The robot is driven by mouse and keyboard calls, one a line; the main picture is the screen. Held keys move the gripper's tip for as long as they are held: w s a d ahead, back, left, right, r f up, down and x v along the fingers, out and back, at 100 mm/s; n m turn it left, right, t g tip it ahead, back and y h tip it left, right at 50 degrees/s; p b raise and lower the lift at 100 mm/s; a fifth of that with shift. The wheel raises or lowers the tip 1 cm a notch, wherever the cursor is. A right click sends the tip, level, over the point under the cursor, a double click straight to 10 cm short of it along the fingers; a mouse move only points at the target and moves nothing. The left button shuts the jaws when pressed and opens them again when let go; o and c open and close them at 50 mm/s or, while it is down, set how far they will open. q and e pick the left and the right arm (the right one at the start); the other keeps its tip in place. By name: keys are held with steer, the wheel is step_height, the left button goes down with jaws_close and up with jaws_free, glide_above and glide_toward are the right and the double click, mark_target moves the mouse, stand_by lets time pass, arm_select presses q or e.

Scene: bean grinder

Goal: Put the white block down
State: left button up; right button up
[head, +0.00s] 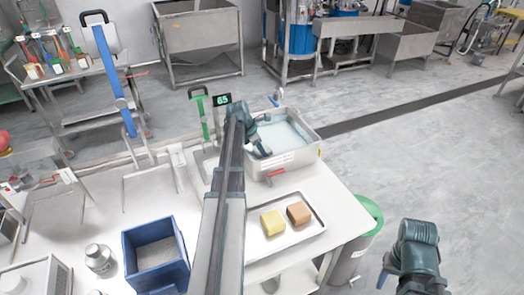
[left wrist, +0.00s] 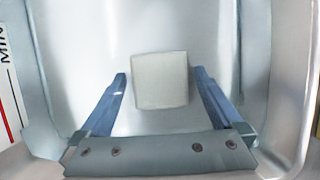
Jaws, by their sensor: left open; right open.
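The white block (left wrist: 160,92) shows in the left wrist view as a pale square against the smooth bottom of a metal basin. My left gripper (left wrist: 161,75) is open, with one blue finger to each side of the block and a gap on both sides. In the head view my left gripper (head: 262,149) reaches into the grey metal basin (head: 306,158) on the table; the block cannot be made out there. My right gripper (head: 384,277) is open and empty at the lower right, over the floor and away from the table.
A tray (head: 285,245) with a yellow block (head: 272,223) and a brown block (head: 299,212) lies in front of the basin. A display (head: 222,99) reads 65. A blue box (head: 132,273) and a metal jar (head: 98,258) stand at left. A green-rimmed bin (head: 375,210) stands at the table's right.

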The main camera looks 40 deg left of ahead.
arm_select(q)
steer(key=p+v, duration=0.9)
steer(key=v, duration=0.2)
steer(key=shift+p, duration=0.3)
steer(key=shift+d, duration=0.1)
